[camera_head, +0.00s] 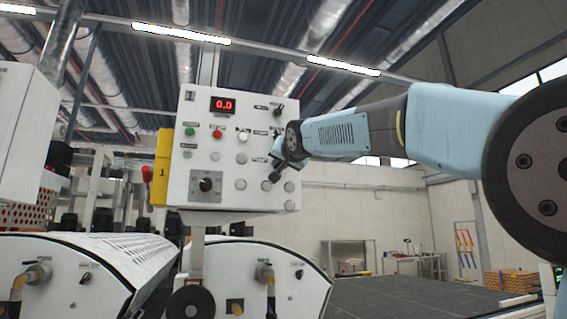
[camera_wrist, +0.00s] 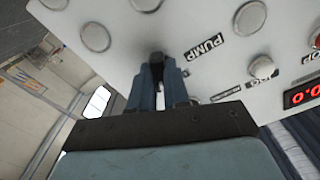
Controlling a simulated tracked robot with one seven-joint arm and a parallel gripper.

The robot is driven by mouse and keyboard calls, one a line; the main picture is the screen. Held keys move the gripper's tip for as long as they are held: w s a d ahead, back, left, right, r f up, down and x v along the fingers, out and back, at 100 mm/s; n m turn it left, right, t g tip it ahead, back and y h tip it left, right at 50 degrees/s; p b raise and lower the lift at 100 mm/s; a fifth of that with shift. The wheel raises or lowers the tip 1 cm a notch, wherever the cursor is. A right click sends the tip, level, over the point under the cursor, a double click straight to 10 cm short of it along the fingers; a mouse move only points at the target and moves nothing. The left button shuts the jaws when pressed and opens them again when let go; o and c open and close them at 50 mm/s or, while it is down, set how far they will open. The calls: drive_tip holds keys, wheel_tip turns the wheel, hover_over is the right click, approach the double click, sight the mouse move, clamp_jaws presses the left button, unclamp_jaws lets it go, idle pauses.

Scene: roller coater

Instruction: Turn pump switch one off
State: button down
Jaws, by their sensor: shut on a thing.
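The white control panel (camera_head: 225,160) stands upright in the head view, with my arm reaching its right side. My gripper (camera_wrist: 160,75) is shut on a small black switch (camera_wrist: 156,57) beside a label reading PUMP (camera_wrist: 206,47) in the wrist view. Only the switch's top shows between the fingertips. The pump number is not readable. In the head view my gripper (camera_head: 276,167) is small against the panel's right part, and the gripped switch cannot be made out clearly there.
A red display (camera_head: 222,104) reads 0.0 above green (camera_head: 190,131) and red (camera_head: 217,134) buttons. Another black switch (camera_head: 278,108) sits at the panel's upper right. A large knob (camera_head: 206,184) is lower left. White rounded machine housings (camera_head: 100,265) stand below the panel.

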drive_tip(key=n, duration=1)
drive_tip(key=shift+w+f+n, duration=0.1)
drive_tip(key=shift+n, duration=0.2)
idle(0.4)
drive_tip(key=c, duration=1.4)
unclamp_jaws()
drive_tip(key=o, duration=0.3)
drive_tip(key=shift+w+f, duration=0.1)
drive_tip(key=shift+w, duration=0.1)
drive_tip(key=v, duration=1.4)
drive_tip(key=shift+a, duration=0.1)
